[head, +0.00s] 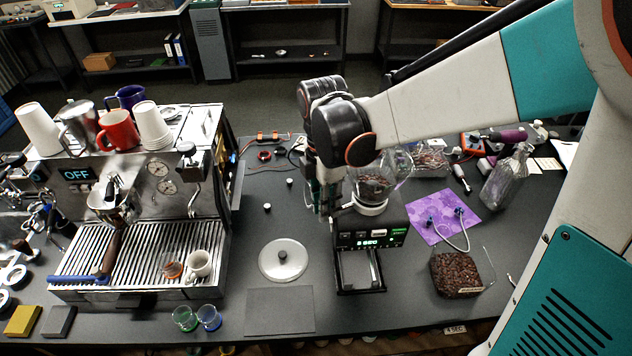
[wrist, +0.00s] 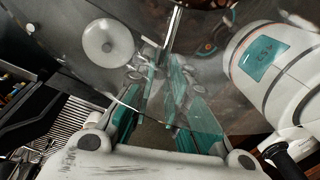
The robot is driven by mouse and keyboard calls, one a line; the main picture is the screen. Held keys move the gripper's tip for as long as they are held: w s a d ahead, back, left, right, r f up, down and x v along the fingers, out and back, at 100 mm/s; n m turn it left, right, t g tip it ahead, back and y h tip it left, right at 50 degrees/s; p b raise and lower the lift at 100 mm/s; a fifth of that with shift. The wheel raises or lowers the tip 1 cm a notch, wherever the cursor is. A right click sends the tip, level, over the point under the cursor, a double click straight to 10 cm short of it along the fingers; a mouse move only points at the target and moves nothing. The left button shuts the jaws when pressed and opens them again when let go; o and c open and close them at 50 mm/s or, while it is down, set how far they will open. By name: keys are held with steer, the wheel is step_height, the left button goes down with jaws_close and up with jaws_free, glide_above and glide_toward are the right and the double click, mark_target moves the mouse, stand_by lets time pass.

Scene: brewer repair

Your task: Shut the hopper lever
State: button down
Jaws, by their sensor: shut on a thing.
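The coffee grinder (head: 368,238) stands on the dark bench in the middle of the head view. Its clear bean hopper (head: 375,186) holds some beans and sits on a white collar (head: 371,208). My gripper (head: 325,208) points down at the left side of this collar. In the wrist view the teal fingers of my gripper (wrist: 168,122) are close together, behind see-through or reflecting surfaces. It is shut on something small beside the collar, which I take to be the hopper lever. The lever's own shape and angle are hidden by the fingers and blur.
An espresso machine (head: 140,200) with cups on top stands at the left. A round lid (head: 283,259) and a grey mat (head: 280,310) lie left of the grinder. A clear bean container (head: 460,272) and a purple cloth (head: 441,226) lie right. A glass bottle (head: 506,177) stands farther right.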

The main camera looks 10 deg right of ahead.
steer(key=c, duration=1.7)
jaws_free()
steer(key=shift+s+d, duration=0.1)
steer(key=shift+r, duration=0.1)
step_height(320, 180, up, 12)
steer(key=w, duration=0.1)
steer(key=shift+a, duration=0.2)
steer(key=shift+f, duration=0.2)
